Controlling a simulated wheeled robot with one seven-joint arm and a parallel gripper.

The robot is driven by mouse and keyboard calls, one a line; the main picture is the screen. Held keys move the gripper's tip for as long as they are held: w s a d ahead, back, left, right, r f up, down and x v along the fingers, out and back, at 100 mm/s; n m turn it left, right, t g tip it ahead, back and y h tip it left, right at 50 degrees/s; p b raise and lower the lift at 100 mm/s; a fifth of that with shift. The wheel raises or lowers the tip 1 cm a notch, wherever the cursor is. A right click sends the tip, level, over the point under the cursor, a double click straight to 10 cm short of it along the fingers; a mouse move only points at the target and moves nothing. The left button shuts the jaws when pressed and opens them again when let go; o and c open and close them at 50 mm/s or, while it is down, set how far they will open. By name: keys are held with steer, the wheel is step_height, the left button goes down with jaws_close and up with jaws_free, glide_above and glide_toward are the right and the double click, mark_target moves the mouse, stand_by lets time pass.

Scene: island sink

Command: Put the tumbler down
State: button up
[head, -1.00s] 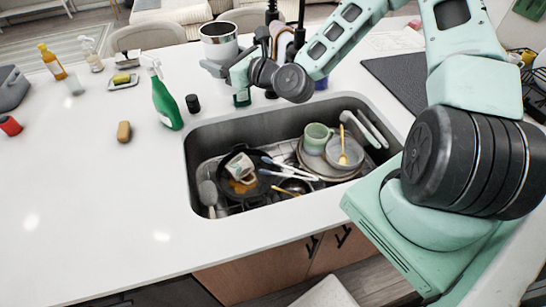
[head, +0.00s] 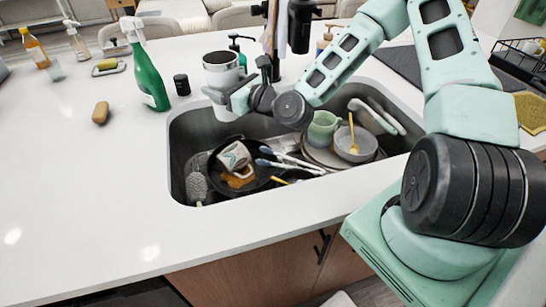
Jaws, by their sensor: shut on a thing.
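The tumbler (head: 221,72) is a pale, upright cup with a silvery band and a dark opening, in the head view above centre. My gripper (head: 218,97) is shut on it from the right, around its lower part. In the picture the tumbler overlaps the back left edge of the sink (head: 180,150). Its height above the counter (head: 80,190) is hard to tell. The gripper and wrist hide part of its lower side.
The sink holds a pan (head: 258,182), a mug (head: 234,155), a green cup (head: 322,128) and a bowl (head: 352,148). A green spray bottle (head: 148,78) and a black jar (head: 181,84) stand left of the tumbler. The left counter is broadly clear.

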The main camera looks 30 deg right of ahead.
step_height(320, 180, down, 12)
steer(key=b, duration=1)
steer(key=w+d+p, duration=0.1)
steer(key=w+d, duration=0.3)
steer(key=d, duration=1.4)
steer(key=shift+w+a+f+b, duration=0.1)
steer(key=shift+a+f+b, duration=0.1)
steer(key=shift+f, duration=2.75)
steer(key=shift+a+f+b, duration=0.1)
steer(key=shift+f+b, duration=0.1)
steer(key=shift+f, duration=2.7)
steer(key=shift+f, duration=0.2)
steer(key=o, duration=0.9)
